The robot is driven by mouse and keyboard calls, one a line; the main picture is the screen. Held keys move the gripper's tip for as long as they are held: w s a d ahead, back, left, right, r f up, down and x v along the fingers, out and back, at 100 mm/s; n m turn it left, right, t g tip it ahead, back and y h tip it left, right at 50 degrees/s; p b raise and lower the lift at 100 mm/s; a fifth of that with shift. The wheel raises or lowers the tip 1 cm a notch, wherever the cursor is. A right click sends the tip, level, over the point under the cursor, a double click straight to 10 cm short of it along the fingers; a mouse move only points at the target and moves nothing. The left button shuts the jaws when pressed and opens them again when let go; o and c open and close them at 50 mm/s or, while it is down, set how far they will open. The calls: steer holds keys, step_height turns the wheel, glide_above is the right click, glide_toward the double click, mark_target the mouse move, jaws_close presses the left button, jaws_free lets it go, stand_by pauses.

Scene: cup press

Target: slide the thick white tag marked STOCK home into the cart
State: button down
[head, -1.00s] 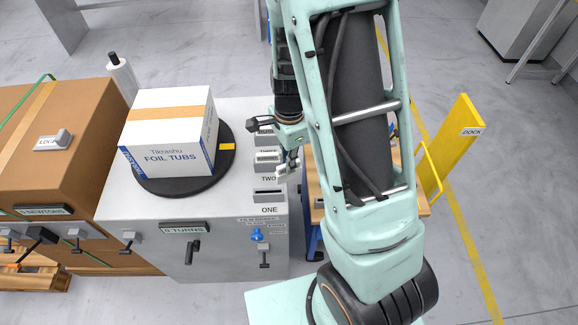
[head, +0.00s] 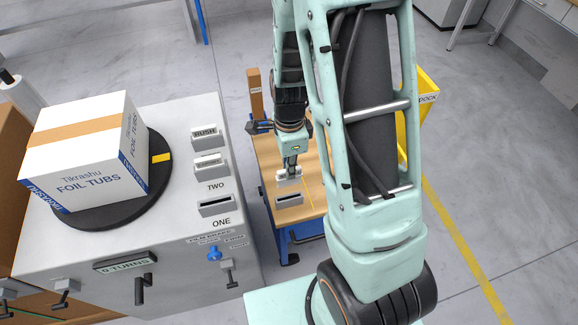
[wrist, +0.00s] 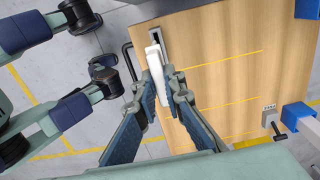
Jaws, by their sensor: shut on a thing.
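My gripper (head: 290,170) is shut on a thick white tag (head: 286,179) and holds it over the wooden-topped cart (head: 265,152). In the wrist view the two fingers (wrist: 162,80) pinch the white tag (wrist: 153,56) between their tips. No lettering on the tag is readable. A grey plate with a dark slot (head: 290,200) lies on the cart top, just nearer the front than the tag. The slot plate also shows in the wrist view (wrist: 156,35), past the tag's end. I cannot tell whether tag and plate touch.
Left of the cart stands a grey machine (head: 185,115) with a FOIL TUBS box (head: 85,150) on a black turntable (head: 150,190) and a column of slots, the front one empty (head: 216,205). A yellow DOCK post (head: 427,90) stands to the right.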

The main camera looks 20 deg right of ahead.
stand_by(0.4)
steer(key=shift+f+b, duration=2.15)
steer(key=shift+f, duration=0.75)
steer(key=shift+f+b, duration=1.95)
steer(key=shift+f, duration=0.85)
steer(key=c, duration=1.9)
jaws_free()
steer(key=shift+c, duration=0.2)
step_height(320, 180, up, 12)
steer(key=shift+r, duration=0.1)
